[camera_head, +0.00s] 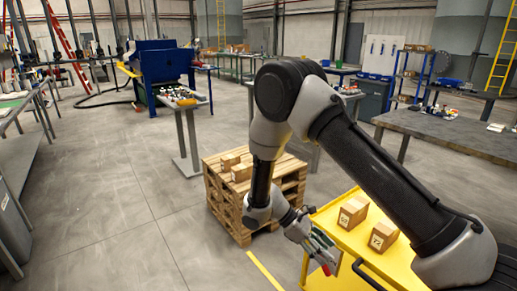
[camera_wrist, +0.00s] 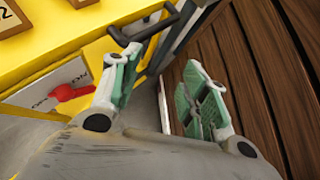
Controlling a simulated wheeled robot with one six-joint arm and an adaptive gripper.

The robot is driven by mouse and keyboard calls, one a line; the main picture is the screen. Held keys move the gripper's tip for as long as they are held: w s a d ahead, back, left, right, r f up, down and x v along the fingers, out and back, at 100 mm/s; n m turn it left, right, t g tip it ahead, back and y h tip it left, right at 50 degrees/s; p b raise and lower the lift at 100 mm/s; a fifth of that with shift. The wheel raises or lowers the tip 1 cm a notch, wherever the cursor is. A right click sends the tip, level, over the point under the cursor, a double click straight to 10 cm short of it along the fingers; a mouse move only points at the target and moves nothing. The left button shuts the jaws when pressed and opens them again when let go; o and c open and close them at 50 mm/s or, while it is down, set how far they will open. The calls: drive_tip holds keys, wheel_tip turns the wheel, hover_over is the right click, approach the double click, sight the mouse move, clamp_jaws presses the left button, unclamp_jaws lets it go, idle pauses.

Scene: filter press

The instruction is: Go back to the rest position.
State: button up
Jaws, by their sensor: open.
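My gripper (camera_head: 322,252) hangs low beside the front-left side of a yellow cart (camera_head: 345,255). In the wrist view its two green-padded fingers are apart with nothing between them (camera_wrist: 160,85). A red knob (camera_wrist: 73,92) on a plate with OFF and ON lettering sits on the yellow side, left of the left finger and apart from it. A dark bar-shaped handle (camera_wrist: 145,32) shows just beyond the fingertips.
Two cardboard boxes stand on the cart, one numbered 52 (camera_head: 352,213) and one 72 (camera_head: 383,236). A wooden pallet stack (camera_head: 240,215) with small boxes stands close left of my gripper. A grey table (camera_head: 455,130) is at right. Open floor lies at left.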

drive_tip(key=s+d+r+m+y, duration=0.2)
drive_tip(key=d+r+m+y, duration=0.15)
drive_tip(key=r, duration=0.55)
drive_tip(key=s+d+r+m+y, duration=0.2)
drive_tip(key=r+m+y, duration=0.15)
drive_tip(key=r, duration=0.65)
drive_tip(key=s+d+r+m+t+y, duration=0.1)
drive_tip(key=s+d+r+m+t, duration=0.3)
drive_tip(key=r, duration=0.5)
drive_tip(key=s+d+r+m+t+y, duration=0.1)
drive_tip(key=s+d+r+m+t, duration=0.2)
drive_tip(key=s+d+r, duration=0.4)
drive_tip(key=shift+s+r+m+t+y, duration=0.4)
drive_tip(key=shift+s+r+t, duration=0.25)
drive_tip(key=shift+r, duration=0.3)
